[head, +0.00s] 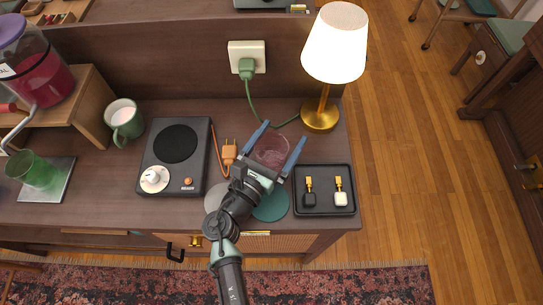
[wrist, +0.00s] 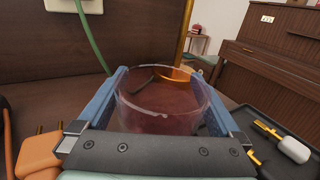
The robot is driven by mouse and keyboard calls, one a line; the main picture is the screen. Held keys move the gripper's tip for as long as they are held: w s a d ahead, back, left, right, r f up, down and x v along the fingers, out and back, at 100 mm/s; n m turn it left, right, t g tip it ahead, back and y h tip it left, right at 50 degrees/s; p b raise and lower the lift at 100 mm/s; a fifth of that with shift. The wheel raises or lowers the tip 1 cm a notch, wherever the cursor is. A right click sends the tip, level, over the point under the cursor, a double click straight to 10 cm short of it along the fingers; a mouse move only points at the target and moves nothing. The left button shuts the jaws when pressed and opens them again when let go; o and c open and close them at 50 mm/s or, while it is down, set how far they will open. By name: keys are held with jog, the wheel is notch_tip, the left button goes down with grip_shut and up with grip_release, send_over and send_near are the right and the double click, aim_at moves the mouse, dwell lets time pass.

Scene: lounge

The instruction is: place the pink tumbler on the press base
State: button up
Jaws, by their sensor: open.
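The pink tumbler (head: 271,151) is clear, pinkish and upright on the cabinet top, left of the lamp. My gripper (head: 286,131) is open, with a blue finger on each side of the tumbler. The wrist view shows the tumbler (wrist: 162,112) between the spread fingers; I cannot tell whether they touch it. A flat silver plate (head: 58,186) lies at the far left, with a green tumbler (head: 35,172) over it. A metal arm with a red handle is beside it. This plate looks like the press base, but I cannot be sure.
A hot plate (head: 176,158), a green mug (head: 123,119) and an orange plug (head: 229,152) stand between the tumbler and the silver plate. A lit lamp (head: 320,112) and a black tray (head: 324,207) are close on the right. A teal coaster (head: 270,206) lies in front.

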jog(key=shift+r, duration=0.1)
jog(key=c, duration=1.5)
